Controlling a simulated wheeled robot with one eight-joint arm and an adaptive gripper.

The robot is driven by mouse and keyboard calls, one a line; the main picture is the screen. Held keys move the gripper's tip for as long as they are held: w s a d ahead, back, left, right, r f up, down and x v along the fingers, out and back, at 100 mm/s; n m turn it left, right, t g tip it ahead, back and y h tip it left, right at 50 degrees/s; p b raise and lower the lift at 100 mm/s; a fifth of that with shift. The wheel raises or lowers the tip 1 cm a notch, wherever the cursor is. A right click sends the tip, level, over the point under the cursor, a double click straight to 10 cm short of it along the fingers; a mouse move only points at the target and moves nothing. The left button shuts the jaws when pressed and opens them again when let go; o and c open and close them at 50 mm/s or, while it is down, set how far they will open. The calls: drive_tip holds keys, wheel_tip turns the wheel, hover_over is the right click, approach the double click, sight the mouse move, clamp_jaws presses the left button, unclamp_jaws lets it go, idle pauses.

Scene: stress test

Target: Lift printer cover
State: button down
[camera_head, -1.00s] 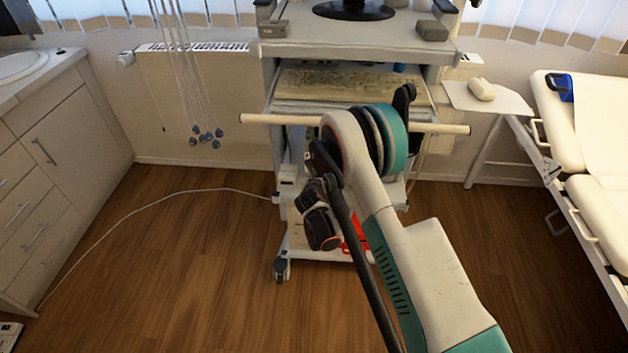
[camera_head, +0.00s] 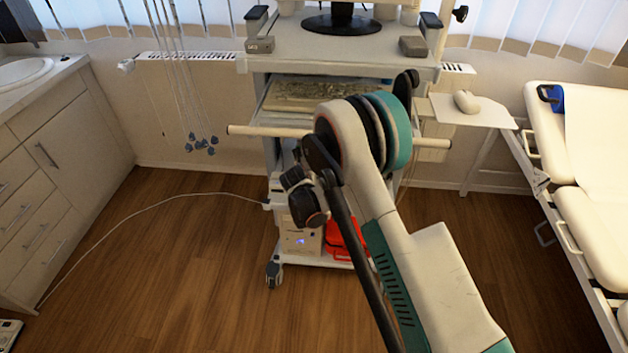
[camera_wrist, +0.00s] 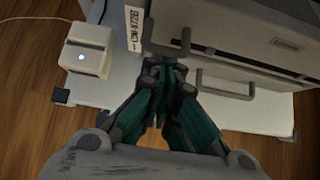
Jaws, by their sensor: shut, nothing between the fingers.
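In the wrist view my gripper (camera_wrist: 163,72) has its teal and dark fingers together and empty, in front of a grey boxy device (camera_wrist: 240,25). The device has a dark slot, a small label and two grey handle-like loops; one loop (camera_wrist: 225,84) is right of the fingers. The other is at the fingertips, and I cannot tell if they touch it. I cannot tell for sure whether this device is the printer or which part is its cover. In the head view my arm hides the fingers and most of the cart's middle.
A small white box (camera_wrist: 88,48) with a lit light stands left of the fingers. The wheeled cart (camera_head: 340,48) has a horizontal bar (camera_head: 268,132) across its front. A red object (camera_head: 342,242) is low on the cart. A bed (camera_head: 598,140) stands right; open floor (camera_head: 170,270) lies left.

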drive_tip(key=shift+w+r+p, duration=0.2)
drive_tip(key=shift+r+p, duration=0.15)
drive_tip(key=shift+r, duration=1.1)
drive_tip(key=shift+w+r+p, duration=0.15)
drive_tip(key=shift+r+p, duration=0.15)
drive_tip(key=shift+r, duration=1.15)
